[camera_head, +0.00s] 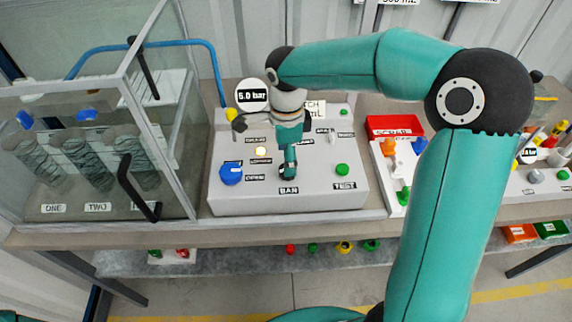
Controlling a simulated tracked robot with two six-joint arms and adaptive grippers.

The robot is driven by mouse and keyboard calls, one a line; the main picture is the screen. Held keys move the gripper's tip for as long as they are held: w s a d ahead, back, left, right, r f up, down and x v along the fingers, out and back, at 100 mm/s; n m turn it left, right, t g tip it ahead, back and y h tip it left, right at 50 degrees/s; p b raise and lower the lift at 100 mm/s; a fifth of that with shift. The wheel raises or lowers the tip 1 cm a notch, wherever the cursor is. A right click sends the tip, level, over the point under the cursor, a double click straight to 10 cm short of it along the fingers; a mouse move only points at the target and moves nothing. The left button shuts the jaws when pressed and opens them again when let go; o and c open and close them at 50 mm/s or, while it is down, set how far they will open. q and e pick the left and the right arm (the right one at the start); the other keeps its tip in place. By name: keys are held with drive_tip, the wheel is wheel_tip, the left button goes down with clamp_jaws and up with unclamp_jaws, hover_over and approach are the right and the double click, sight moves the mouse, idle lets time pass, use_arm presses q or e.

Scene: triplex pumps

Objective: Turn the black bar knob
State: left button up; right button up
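The control panel (325,200) is a light grey sloped box on the bench. A label reading BAR (289,190) is at its front edge. My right gripper (288,172) comes down over the panel just behind that label, and its arm reaches in from the right. The black bar knob cannot be made out; the gripper covers the spot above the label. Whether the fingers are open or shut on it does not show. A round gauge sign (252,95) behind the panel reads 5.0 bar. My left gripper is not in view.
A blue knob (231,174), a lit lamp (261,151) and a green button (342,170) sit around the gripper on the panel. A glass cabinet (100,150) with a black handle stands close on the left. A white tray (390,175) with coloured parts is on the right.

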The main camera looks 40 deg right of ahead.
drive_tip(key=shift+f, duration=2.1)
drive_tip(key=shift+c, duration=0.2)
drive_tip(key=c, duration=1.1)
